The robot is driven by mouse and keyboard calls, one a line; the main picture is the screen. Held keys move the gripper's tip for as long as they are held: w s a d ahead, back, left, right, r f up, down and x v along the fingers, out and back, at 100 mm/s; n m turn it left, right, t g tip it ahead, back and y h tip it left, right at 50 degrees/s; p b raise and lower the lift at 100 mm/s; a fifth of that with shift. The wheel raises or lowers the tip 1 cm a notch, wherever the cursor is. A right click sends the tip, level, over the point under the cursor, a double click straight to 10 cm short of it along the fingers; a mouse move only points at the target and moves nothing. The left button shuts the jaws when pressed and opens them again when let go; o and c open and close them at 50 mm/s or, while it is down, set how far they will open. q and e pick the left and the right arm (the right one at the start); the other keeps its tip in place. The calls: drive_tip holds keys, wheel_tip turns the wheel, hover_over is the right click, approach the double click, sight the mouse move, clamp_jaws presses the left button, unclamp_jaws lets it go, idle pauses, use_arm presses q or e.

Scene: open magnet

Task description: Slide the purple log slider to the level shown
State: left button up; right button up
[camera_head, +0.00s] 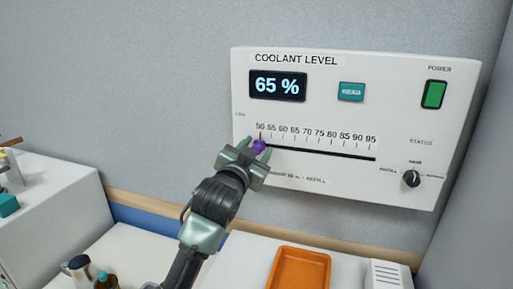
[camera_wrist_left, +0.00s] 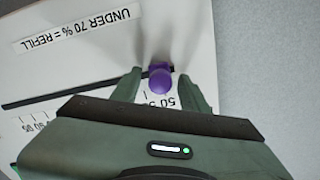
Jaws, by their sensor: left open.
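The coolant panel (camera_head: 440,150) is on the wall, and its display (camera_head: 278,85) reads 65 %. A horizontal slot (camera_head: 330,154) runs under a scale marked 50 to 95. The purple slider knob (camera_head: 259,145) is at the left end of the slot, near the 50 mark. My left gripper (camera_head: 257,155) is at the knob. In the left wrist view the purple knob (camera_wrist_left: 161,80) lies between the open fingers of the left gripper (camera_wrist_left: 160,92), with visible gaps. My right gripper is not in view.
The panel also has a teal READ button (camera_head: 351,91), a green power switch (camera_head: 434,94) and a black status dial (camera_head: 411,178). A label in the wrist view reads "UNDER 70 % = REFILL" (camera_wrist_left: 75,32). An orange tray (camera_head: 300,268) and a bottle (camera_head: 80,268) are below.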

use_arm(q)
clamp_jaws()
idle(1.4)
